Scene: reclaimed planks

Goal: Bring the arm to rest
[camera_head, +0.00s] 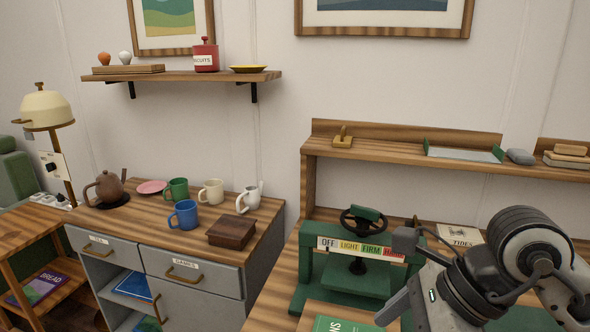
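My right arm comes in at the lower right, and its gripper (398,273) hangs in front of the right end of a green press. The two grey fingers stand apart, one above the other, with nothing visible between them. The green press (318,275) has a dark handwheel (362,220) and a label strip (362,247) reading OFF, LIGHT, FIRM and a partly covered red word. The arm hides part of the press and bench; whether the gripper touches the press cannot be told. My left gripper is not in view.
A grey drawer cabinet (213,277) at left carries a brown teapot (106,187), several mugs and a wooden box (231,233). A green book (342,325) lies at the bench front. A raised shelf (390,150) runs behind the press. A TIDES booklet (460,236) lies near the arm.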

